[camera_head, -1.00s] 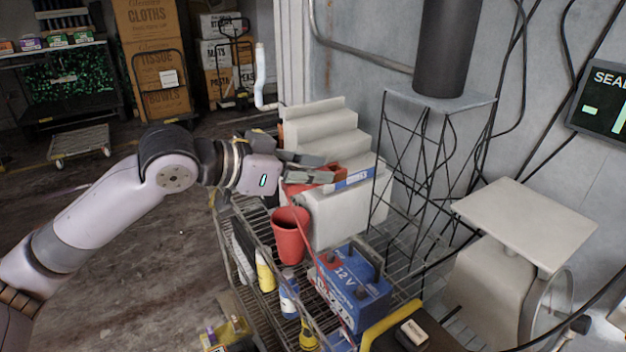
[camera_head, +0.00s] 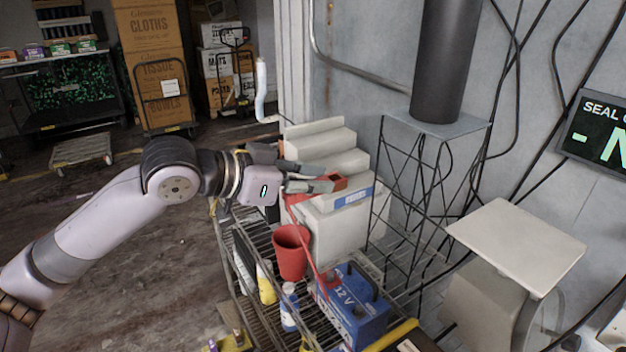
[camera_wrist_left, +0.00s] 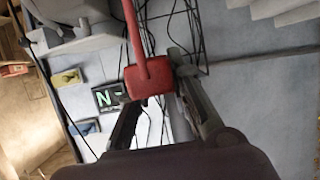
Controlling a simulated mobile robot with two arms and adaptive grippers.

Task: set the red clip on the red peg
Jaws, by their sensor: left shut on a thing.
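My left gripper (camera_head: 322,179) is shut on the red clip (camera_head: 335,182), holding it above a pale box with a blue label. In the left wrist view the red clip (camera_wrist_left: 149,78) is a blocky red piece between the fingertips (camera_wrist_left: 155,92), with a red cable (camera_wrist_left: 134,28) running up from it. In the head view a red cable (camera_head: 309,252) runs down past a red cup toward the blue 12 V battery (camera_head: 353,303) on the wire cart. I cannot make out the red peg for certain. My right gripper is out of view.
The red cup (camera_head: 291,253) hangs at the cart's near side. The pale box (camera_head: 336,228) and stepped white blocks (camera_head: 318,140) stand close to the gripper. A wire stand (camera_head: 424,170) with a dark cylinder is to the right.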

